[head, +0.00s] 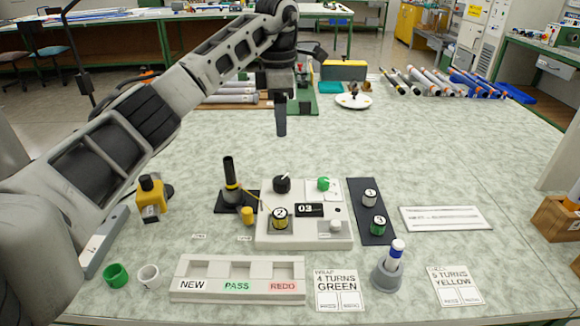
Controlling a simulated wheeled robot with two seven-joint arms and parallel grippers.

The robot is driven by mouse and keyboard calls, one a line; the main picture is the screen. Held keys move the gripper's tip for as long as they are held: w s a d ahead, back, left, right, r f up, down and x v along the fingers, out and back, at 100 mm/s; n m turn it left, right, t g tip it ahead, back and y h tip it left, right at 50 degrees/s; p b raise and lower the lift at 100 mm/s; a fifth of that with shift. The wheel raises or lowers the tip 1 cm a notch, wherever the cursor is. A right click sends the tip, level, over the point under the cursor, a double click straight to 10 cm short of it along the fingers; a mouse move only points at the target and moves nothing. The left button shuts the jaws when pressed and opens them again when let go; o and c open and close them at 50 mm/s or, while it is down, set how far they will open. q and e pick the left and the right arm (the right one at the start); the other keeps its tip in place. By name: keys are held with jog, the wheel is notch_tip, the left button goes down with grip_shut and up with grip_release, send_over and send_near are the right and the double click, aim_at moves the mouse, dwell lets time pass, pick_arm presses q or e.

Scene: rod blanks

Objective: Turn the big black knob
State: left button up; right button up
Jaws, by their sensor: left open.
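The big black knob (282,184) sits at the back left of a white control box (340,240), with a pale pointer mark on its top. My left gripper (281,117) hangs pointing down, above and behind the knob in the picture, apart from it. It is open, though only one dark finger shows clearly; nothing is seen between the jaws. My right gripper is not in view.
A black post on a base (231,180) stands left of the box. A dark strip with two spools (365,190) lies right of it. A labelled tray (240,292), cards and a grey cup with a rod (386,278) are in front. Table behind the box is mostly clear.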

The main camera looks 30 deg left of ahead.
aim_at(280, 180)
pick_arm(q)
notch_tip(280, 180, down, 16)
jog(key=shift+s+a+r, duration=0.15)
jog(key=shift+r, duration=0.1)
dwell(0.3)
jog(key=c, duration=1)
